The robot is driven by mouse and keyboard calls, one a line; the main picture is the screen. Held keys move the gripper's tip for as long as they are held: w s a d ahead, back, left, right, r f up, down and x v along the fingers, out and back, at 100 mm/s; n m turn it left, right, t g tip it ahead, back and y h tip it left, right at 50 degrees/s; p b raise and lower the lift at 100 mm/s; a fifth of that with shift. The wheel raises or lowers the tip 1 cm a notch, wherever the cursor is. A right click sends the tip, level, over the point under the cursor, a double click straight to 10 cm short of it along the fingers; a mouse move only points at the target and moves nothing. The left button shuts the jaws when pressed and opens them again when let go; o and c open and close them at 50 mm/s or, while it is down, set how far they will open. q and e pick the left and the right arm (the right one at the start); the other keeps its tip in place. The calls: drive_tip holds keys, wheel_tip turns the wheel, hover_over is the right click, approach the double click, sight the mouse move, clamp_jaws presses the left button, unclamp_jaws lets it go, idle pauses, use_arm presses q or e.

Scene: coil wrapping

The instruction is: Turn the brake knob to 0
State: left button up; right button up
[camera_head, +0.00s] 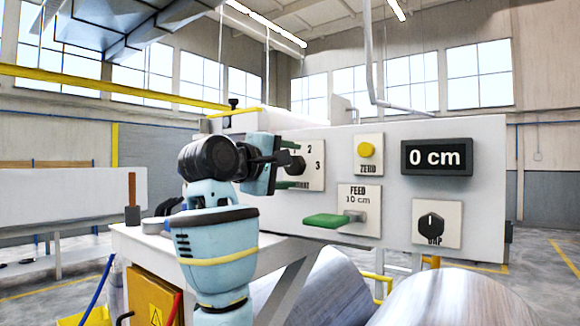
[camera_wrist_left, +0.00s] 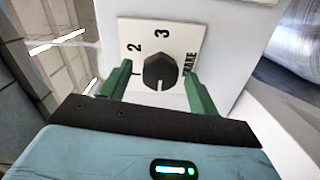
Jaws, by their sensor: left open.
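The brake knob (camera_wrist_left: 160,72) is a dark, faceted dial on a white plate printed with 2, 3 and a partly hidden BRAKE label. A small white mark on it points down in the wrist view, away from the 3; no 0 shows. My left gripper (camera_head: 288,164) is at this knob in the head view and hides part of the plate (camera_head: 316,180). Its green fingers stand open on either side of the knob in the wrist view, and I cannot tell whether they touch it. My right gripper is out of view.
Large metal coils (camera_head: 450,298) lie below. A wooden-handled tool (camera_head: 132,200) stands at the left.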

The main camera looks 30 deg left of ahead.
use_arm(q)
drive_tip(key=s, duration=0.7)
drive_tip(key=shift+a+r, duration=0.15)
drive_tip(key=shift+a, duration=0.25)
drive_tip(key=w+d+f+m+g+y, duration=0.1)
drive_tip(key=d+f+m+g, duration=0.2)
drive_tip(key=f, duration=1.6)
drive_tip(key=w+d+f+m+g+y, duration=0.15)
drive_tip(key=f+m+g, duration=0.25)
drive_tip(key=f, duration=1.5)
drive_tip(key=s+d+f+m+g, duration=0.2)
drive_tip(key=s+f, duration=0.4)
drive_tip(key=f, duration=0.3)
drive_tip(key=s+d+f+m+g, duration=0.2)
drive_tip(key=s+f, duration=0.5)
drive_tip(key=f, duration=0.3)
drive_tip(key=s+d+f+m+g, duration=0.25)
drive_tip(key=s+f, duration=0.35)
drive_tip(key=s, duration=0.6)
drive_tip(key=s+d+f+m+g, duration=0.2)
drive_tip(key=s+f+m, duration=0.25)
drive_tip(key=s, duration=0.65)
drive_tip(key=w+d+f+t+h, duration=0.2)
drive_tip(key=w+f+t, duration=0.4)
drive_tip(key=f, duration=0.4)
drive_tip(key=shift+f+n+t, duration=0.3)
drive_tip(key=shift+t, duration=0.45)
